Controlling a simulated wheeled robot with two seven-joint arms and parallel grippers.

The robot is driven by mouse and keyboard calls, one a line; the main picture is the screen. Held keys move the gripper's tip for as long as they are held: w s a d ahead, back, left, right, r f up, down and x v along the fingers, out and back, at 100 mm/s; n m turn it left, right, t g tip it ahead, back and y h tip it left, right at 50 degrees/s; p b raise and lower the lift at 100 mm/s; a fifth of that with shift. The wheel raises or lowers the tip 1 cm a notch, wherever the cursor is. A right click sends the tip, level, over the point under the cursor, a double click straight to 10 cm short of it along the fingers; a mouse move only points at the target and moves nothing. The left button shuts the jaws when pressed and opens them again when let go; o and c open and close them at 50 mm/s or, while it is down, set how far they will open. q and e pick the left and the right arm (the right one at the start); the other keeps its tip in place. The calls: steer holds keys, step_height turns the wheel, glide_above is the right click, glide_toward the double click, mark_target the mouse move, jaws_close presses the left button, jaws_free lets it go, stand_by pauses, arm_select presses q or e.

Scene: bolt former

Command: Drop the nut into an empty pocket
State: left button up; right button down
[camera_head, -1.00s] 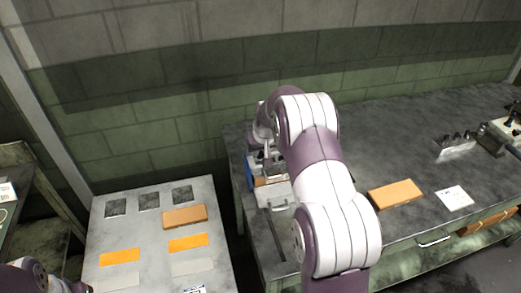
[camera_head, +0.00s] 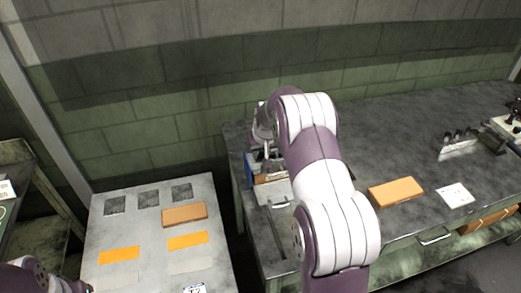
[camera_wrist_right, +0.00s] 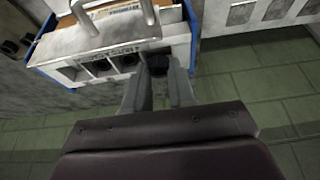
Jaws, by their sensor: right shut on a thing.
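In the right wrist view my right gripper (camera_wrist_right: 158,76) is shut on a small dark piece, the nut (camera_wrist_right: 158,63), held between its fingertips. The fingertips are at the near edge of a pale metal pocket block (camera_wrist_right: 84,52). Dark square pockets, such as one (camera_wrist_right: 100,68) and another (camera_wrist_right: 128,61), open in a row to the left of the nut. Whether the nut is above or inside a pocket cannot be told. In the head view my right arm largely hides the gripper and block. My left arm shows at the lower left edge, but its gripper is out of view.
A metal handle (camera_wrist_right: 150,12) rises from the block, close to my fingers. Blue side plates (camera_wrist_right: 40,38) flank it. In the head view an orange brick (camera_head: 396,191) and a white card (camera_head: 455,195) lie on the workbench (camera_head: 400,145). A separate metal table (camera_head: 140,220) stands at left.

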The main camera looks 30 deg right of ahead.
steer(key=shift+f, duration=0.1)
steer(key=c, duration=0.9)
jaws_free()
steer(key=shift+o, duration=0.2)
steer(key=b+v, duration=0.2)
steer(key=v, duration=1)
steer(key=shift+r, duration=0.3)
steer(key=shift+s, duration=0.1)
steer(key=s+a+f+n+g, duration=0.1)
steer(key=s+a+f, duration=0.2)
steer(key=s+a, duration=0.2)
steer(key=s+a+f+n+g, duration=0.1)
steer(key=s+a+f, duration=0.2)
steer(key=s, duration=0.7)
steer(key=s+a+f+n+g+y, duration=0.1)
steer(key=s+a+f, duration=0.2)
steer(key=s+a, duration=0.4)
steer(key=shift+s+a, duration=0.35)
steer(key=shift+a, duration=0.05)
